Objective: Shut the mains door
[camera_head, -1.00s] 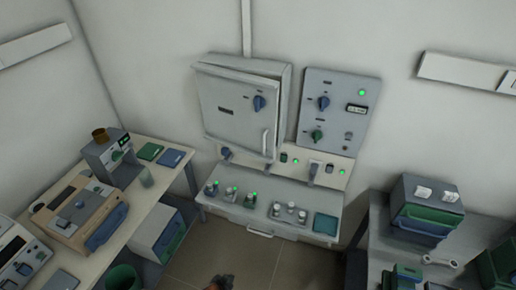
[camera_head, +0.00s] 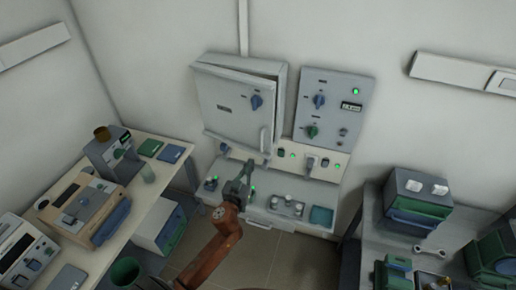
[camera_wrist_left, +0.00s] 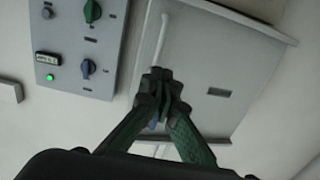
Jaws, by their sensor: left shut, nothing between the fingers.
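The mains door (camera_head: 222,108) is the grey front of a wall cabinet, with a blue rotary knob (camera_head: 256,102), a dark label and a pale vertical handle (camera_head: 264,139) near its right edge. It stands slightly ajar, with a gap along the top and right. My left gripper (camera_head: 248,166) is shut and empty, near the door's lower right part. In the left wrist view the gripper (camera_wrist_left: 161,76) overlaps the door (camera_wrist_left: 205,62) beside the handle (camera_wrist_left: 161,40) and partly hides the blue knob. I cannot tell whether it touches. My right gripper is not in view.
A control panel (camera_head: 335,108) with knobs and a green light is on the wall to the right. Below the door is a console (camera_head: 272,213) with switches. Equipment tables stand left (camera_head: 150,200) and right (camera_head: 372,250). Some floor between them is free.

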